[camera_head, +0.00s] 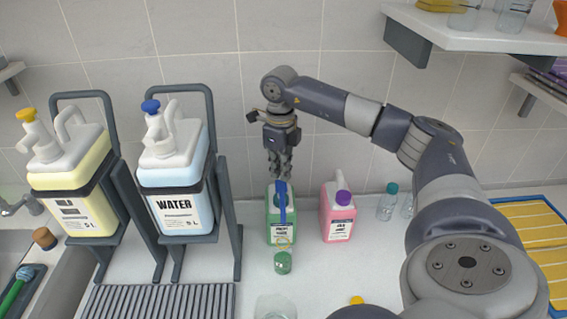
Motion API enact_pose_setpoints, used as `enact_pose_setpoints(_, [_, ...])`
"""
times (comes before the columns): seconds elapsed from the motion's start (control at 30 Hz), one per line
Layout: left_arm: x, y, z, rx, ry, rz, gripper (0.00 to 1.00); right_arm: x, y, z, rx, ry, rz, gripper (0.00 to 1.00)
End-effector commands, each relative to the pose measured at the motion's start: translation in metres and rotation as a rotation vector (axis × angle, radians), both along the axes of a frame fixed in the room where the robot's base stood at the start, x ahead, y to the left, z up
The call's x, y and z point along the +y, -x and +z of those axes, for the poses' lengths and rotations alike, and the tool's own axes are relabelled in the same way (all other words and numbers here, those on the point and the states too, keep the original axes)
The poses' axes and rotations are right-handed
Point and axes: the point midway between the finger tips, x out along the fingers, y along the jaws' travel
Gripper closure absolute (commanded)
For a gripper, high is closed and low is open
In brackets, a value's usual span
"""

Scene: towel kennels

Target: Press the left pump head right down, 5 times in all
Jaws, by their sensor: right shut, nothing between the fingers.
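Two large canisters stand in dark frames at the left. The leftmost canister (75,190) is pale yellow, with a yellow pump head (27,116) standing up on its top. The canister beside it, labelled WATER (178,195), has a blue pump head (151,106) that also stands up. My right gripper (280,174) points down, shut and empty, to the right of both canisters and apart from both pump heads. It is above or in front of a green bottle (275,223); I cannot tell whether it touches it. My left gripper is not in view.
A pink bottle with a purple cap (338,215) stands right of the green one. A green-lidded jar (282,262) and clear glassware (275,306) are in front. A ribbed drain mat (160,302) lies below the canisters. A shelf (470,35) overhangs the upper right.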

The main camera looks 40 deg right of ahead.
Motion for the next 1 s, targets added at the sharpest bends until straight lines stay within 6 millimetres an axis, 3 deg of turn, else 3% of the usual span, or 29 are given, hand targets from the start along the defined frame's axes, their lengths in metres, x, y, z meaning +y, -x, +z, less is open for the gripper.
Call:
enact_pose_setpoints(0.47, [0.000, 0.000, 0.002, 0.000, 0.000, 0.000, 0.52, 0.000, 0.000, 0.003, -0.001, 0.000, 0.000, 1.00])
enact_pose_setpoints(1.0, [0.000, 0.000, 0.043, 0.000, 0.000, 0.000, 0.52, 0.000, 0.000, 0.055, -0.001, 0.000, 0.000, 1.00])
